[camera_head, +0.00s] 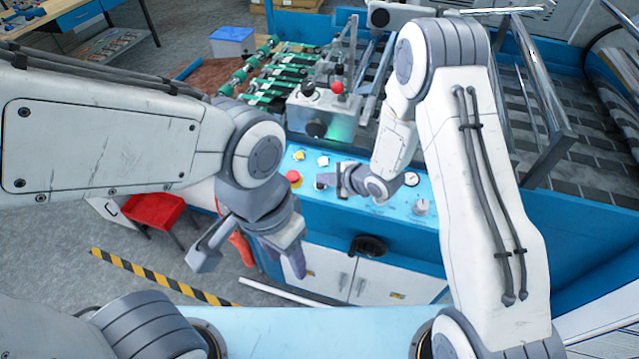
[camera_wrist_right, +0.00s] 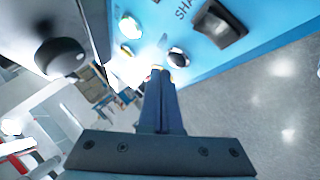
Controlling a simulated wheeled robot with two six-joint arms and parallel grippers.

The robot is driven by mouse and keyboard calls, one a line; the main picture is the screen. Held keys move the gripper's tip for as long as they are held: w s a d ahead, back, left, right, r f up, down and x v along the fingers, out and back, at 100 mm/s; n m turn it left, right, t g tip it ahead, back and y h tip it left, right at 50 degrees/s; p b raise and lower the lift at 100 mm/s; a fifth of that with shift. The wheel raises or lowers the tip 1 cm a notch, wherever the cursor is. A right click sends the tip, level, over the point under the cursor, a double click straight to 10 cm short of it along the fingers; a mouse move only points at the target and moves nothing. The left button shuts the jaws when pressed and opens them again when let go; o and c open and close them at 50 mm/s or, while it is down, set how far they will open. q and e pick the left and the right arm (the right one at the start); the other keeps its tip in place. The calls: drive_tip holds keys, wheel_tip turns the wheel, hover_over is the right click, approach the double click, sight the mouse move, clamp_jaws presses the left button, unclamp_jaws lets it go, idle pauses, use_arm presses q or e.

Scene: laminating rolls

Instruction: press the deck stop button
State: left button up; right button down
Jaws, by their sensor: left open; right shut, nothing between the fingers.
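The blue control panel (camera_head: 350,205) carries a yellow button (camera_head: 299,156), a white button (camera_head: 323,160) and a red button (camera_head: 293,177) on its left side. My right gripper (camera_head: 323,183) is shut and empty, low over the panel just right of the red button. My left gripper (camera_head: 247,256) is open and empty, in front of the machine.
The panel also has a gauge (camera_head: 411,179) and a knob (camera_head: 422,207) at right. A rocker switch (camera_wrist_right: 218,23) shows in the wrist view. Behind stands a grey unit with a red ball knob (camera_head: 337,87).

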drive_tip(key=shift+f, duration=0.1)
idle(0.7)
drive_tip(key=shift+w+f+b, duration=0.1)
drive_tip(key=shift+f+b, duration=0.25)
drive_tip(key=shift+b, duration=0.25)
drive_tip(key=shift+f+b, duration=0.4)
idle(0.5)
drive_tip(key=shift+r, duration=0.1)
drive_tip(key=shift+r+p, duration=0.45)
drive_tip(key=shift+r, duration=0.3)
drive_tip(key=r+p, duration=0.1)
drive_tip(key=r, duration=0.1)
drive_tip(key=s+r+p, duration=0.1)
drive_tip(key=r+p, duration=0.1)
drive_tip(key=r, duration=0.1)
drive_tip(key=shift+s+a, duration=0.15)
drive_tip(key=shift+a, duration=0.05)
idle(0.8)
